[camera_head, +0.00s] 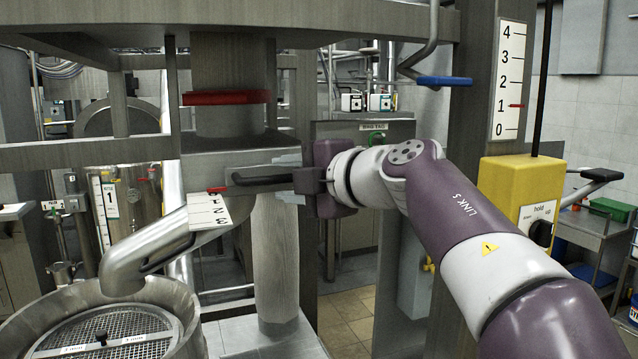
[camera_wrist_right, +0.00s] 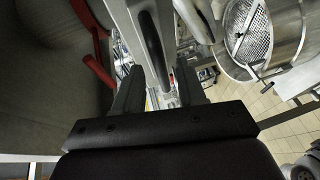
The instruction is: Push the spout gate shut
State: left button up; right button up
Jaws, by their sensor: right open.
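The grey spout (camera_head: 160,245) slopes down to the left from a metal housing. Its gate has a black lever handle (camera_head: 262,177) reaching right from the housing. A red pointer (camera_head: 217,189) lies at the upper edge of a white numbered plate (camera_head: 210,212); its exact reading is unclear. My right gripper (camera_head: 306,181) is at the handle's right end. In the right wrist view the open fingers (camera_wrist_right: 160,90) stand on either side of the dark handle (camera_wrist_right: 152,45); I cannot tell whether they touch it. My left gripper is not in view.
A round vessel with a mesh sieve (camera_head: 105,335) stands below the spout mouth. A red ring handle (camera_head: 226,98) is above the housing. A steel post (camera_head: 275,265) stands below the gripper. A yellow control box (camera_head: 520,190) is at right, beyond my forearm.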

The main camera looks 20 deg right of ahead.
jog(key=b+v, duration=0.2)
jog(key=v, duration=0.7)
jog(key=shift+s+r, duration=0.15)
jog(key=shift+s, duration=0.2)
